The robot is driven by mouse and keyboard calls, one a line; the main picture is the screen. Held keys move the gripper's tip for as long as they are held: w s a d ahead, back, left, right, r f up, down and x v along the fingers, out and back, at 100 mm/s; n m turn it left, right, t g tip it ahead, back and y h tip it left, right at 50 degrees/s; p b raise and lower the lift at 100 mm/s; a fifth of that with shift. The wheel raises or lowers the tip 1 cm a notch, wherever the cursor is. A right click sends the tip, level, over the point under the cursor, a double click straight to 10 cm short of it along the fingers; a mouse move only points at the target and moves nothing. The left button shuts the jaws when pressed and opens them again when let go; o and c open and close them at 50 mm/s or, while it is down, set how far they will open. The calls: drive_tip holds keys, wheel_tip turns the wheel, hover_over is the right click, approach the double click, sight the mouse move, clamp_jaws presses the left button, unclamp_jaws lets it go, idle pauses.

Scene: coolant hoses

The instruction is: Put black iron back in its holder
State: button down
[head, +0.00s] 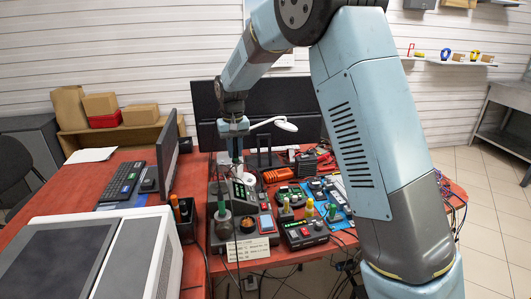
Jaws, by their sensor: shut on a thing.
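My gripper (237,158) points down over the left part of the cluttered red bench, close above a soldering station (243,190) with a lit green display. It is shut on a thin dark thing that seems to be the black iron; at this size its outline blends with the fingers and the dark panel behind. A green-handled iron (222,209) stands in a dark holder to the lower left of the gripper. A second station (305,234) has irons with yellow (310,208) and green (332,212) handles near it. I cannot tell which holder is empty.
A monitor (169,157) stands left of the gripper. A white lamp (285,124) reaches in behind it at the right. Circuit boards (285,195), an orange case (262,174) and cables crowd the bench; little free room shows.

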drive_tip(key=s+a+r, duration=0.2)
drive_tip(key=s+a, duration=0.1)
drive_tip(key=a, duration=0.3)
drive_tip(key=shift+n, duration=0.4)
drive_tip(key=shift+f, duration=2.25)
drive_tip(key=shift+f, duration=0.2)
drive_tip(key=shift+f, duration=1.35)
drive_tip(key=shift+f, duration=0.2)
drive_tip(key=shift+f, duration=0.9)
drive_tip(key=shift+f, duration=0.1)
